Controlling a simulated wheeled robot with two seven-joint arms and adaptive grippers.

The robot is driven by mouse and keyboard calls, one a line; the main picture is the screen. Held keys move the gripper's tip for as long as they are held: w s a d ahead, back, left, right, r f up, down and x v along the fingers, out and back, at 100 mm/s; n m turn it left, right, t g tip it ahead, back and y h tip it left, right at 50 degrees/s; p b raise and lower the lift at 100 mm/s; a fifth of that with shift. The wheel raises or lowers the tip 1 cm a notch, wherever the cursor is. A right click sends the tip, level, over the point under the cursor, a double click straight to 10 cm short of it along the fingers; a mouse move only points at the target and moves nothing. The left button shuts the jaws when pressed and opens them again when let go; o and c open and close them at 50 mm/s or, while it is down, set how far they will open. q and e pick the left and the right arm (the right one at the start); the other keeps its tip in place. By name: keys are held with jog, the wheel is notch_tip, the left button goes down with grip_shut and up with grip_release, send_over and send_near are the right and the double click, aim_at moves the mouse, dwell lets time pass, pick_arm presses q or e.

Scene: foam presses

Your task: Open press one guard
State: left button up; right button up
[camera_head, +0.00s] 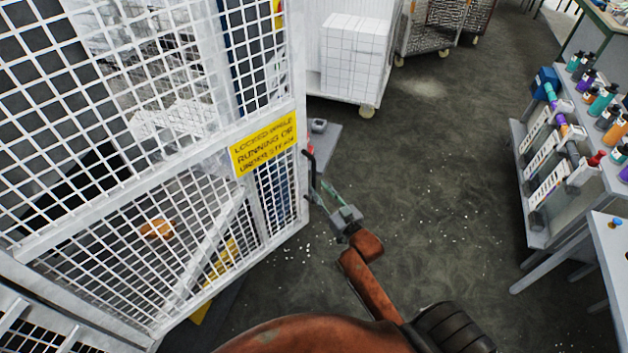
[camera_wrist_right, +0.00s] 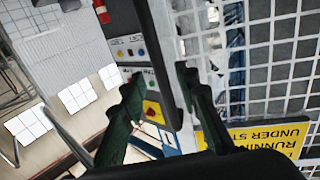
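The press guard (camera_head: 205,215) is a white-framed wire-mesh door filling the left of the head view. Its yellow sign (camera_head: 265,145) reads "locked while running or under steam"; the sign also shows upside down in the right wrist view (camera_wrist_right: 262,135). A black upright bar handle (camera_head: 309,170) stands out from the guard's right edge. My right gripper (camera_head: 323,190) is at this handle. In the right wrist view its two dark green fingers stand apart, with the handle (camera_wrist_right: 162,45) between them; I cannot tell whether they touch it. My left gripper is not in view.
A control panel with coloured buttons (camera_wrist_right: 140,55) is behind the handle in the right wrist view. A white cart (camera_head: 350,60) stands at the back. A shelf of bottles (camera_head: 560,150) stands at the right. The dark floor between is clear.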

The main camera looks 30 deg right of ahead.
aim_at(315, 184)
jog(key=w, duration=0.4)
jog(key=shift+p, duration=0.4)
jog(key=shift+w, duration=0.3)
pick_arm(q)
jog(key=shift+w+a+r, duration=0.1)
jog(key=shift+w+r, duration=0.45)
pick_arm(e)
grip_shut()
